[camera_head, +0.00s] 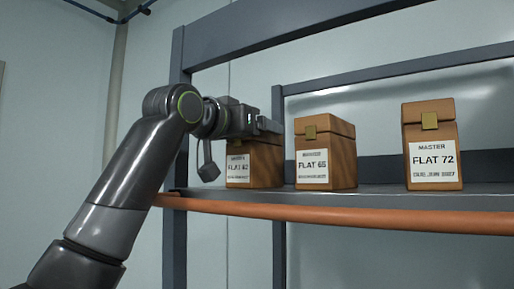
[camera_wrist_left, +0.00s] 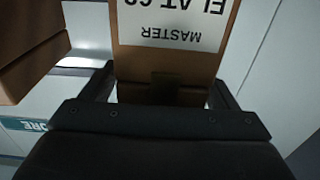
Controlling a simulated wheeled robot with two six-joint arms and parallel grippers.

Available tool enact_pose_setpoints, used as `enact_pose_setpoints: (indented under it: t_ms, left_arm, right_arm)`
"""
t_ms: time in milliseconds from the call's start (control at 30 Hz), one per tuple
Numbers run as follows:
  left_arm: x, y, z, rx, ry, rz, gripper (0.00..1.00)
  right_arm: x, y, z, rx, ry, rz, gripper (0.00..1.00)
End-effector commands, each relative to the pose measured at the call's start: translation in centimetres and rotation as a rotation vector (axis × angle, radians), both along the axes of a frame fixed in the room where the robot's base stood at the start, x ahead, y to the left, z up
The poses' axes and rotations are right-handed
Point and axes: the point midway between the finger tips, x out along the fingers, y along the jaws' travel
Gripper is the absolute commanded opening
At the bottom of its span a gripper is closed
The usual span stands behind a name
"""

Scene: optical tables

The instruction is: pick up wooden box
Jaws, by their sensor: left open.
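Three wooden boxes with white labels and brass clasps stand upright in a row on a shelf. The leftmost box (camera_head: 265,165) has a label whose last digit I cannot read surely. The middle box (camera_head: 326,160) reads FLAT 65 and the right box (camera_head: 432,150) reads FLAT 72. My left gripper (camera_head: 267,125) is at the top of the leftmost box and hides part of its lid. In the left wrist view my open gripper (camera_wrist_left: 163,95) has a finger on either side of this box (camera_wrist_left: 170,62), which appears upside down. I cannot tell whether the fingers touch it.
The shelf (camera_head: 385,197) has an orange front edge (camera_head: 350,215) and dark frame posts (camera_head: 178,120). The left post is close to my left arm. Another wooden box (camera_wrist_left: 30,50) shows at the left of the wrist view. The shelf between the middle and right boxes is clear.

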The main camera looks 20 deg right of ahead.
Motion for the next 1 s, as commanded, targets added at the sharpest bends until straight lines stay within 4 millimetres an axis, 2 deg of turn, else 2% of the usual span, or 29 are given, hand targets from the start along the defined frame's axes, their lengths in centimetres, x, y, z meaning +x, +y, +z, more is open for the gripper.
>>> enact_pose_setpoints:
  t_ms: [333,900,967,1000]
  left_arm:
    - [0.27,-0.36,-0.08,0.001,-0.001,0.0,0.82]
    - [0.25,-0.33,-0.04,0.0,0.0,0.0,0.07]
    - [0.26,-0.33,-0.04,0.0,0.0,0.0,0.0]
    - [0.18,-0.3,0.13,-0.002,-0.004,0.0,0.0]
  right_arm:
    - [0.03,0.61,0.26,0.007,-0.001,-0.002,0.0]
    - [0.0,0.48,0.28,0.006,-0.001,-0.002,0.0]
    - [-0.02,0.38,0.29,0.004,0.0,-0.002,0.0]
    - [-0.02,0.31,0.3,0.004,0.0,-0.002,0.0]
